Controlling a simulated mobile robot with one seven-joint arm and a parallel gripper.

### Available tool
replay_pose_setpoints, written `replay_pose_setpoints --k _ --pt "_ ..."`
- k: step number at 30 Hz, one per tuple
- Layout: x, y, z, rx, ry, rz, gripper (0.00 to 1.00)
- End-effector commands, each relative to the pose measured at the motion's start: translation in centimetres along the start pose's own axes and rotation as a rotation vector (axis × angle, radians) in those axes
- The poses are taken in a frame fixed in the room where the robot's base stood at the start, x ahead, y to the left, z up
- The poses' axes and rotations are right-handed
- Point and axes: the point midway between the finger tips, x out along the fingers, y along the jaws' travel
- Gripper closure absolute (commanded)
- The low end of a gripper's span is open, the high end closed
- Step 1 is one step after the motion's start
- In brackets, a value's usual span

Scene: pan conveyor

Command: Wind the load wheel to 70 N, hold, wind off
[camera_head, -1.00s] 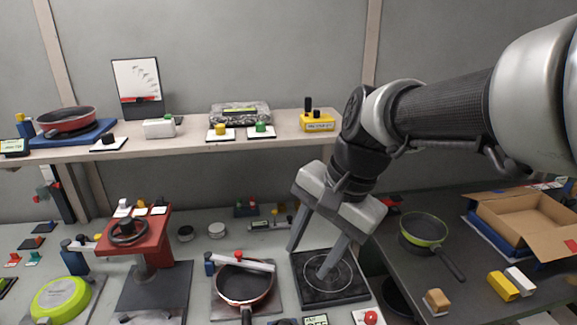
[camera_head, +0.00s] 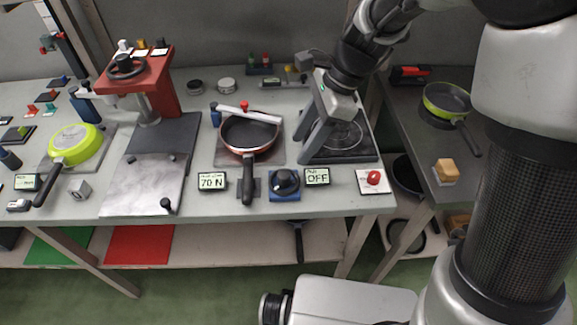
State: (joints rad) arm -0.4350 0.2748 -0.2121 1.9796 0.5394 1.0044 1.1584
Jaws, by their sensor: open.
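A black handwheel (camera_head: 126,67) sits on top of the red press (camera_head: 162,92) at the back left. It is the only wheel I clearly see. The press stands over a dark base plate with a paler metal plate (camera_head: 135,186) in front. A small display (camera_head: 212,182) right of that plate reads 70 N. My gripper (camera_head: 307,146) is open and empty, fingers pointing down and left, over the left side of the dark hotplate (camera_head: 360,154). It is well right of the wheel and touches nothing I can make out.
A red pan (camera_head: 235,135) with a white bar across it lies between my gripper and the press. A black dial (camera_head: 285,182), an OFF display (camera_head: 317,177) and a red button (camera_head: 374,177) line the front edge. A green pan (camera_head: 72,142) lies left.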

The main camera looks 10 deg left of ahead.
Motion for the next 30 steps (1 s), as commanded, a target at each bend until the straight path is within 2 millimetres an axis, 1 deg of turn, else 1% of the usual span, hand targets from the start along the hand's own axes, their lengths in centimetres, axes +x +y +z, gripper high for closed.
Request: replay_pose_setpoints --k 1,6,9,12,15,18,26,27,29,30 --pt "1.5 0.1 -0.1 0.000 0.000 0.004 0.56" --pt "5.1 0.1 -0.1 0.000 0.000 0.004 0.56" --pt "6.9 0.1 -0.1 -0.001 0.000 0.004 0.56" --pt "8.3 0.1 0.0 -0.002 0.000 0.002 0.56" --pt "9.1 0.0 0.0 0.000 0.000 0.001 0.56" --pt "9.6 0.0 0.0 -0.001 0.000 0.000 0.56" --pt "9.7 0.0 0.0 -0.001 0.000 -0.001 0.56" --pt "9.7 0.0 0.0 -0.001 0.000 -0.001 0.57" --pt "9.6 0.0 0.0 -0.001 0.000 -0.001 0.67" --pt "9.6 0.0 0.0 -0.001 0.000 -0.001 0.74"
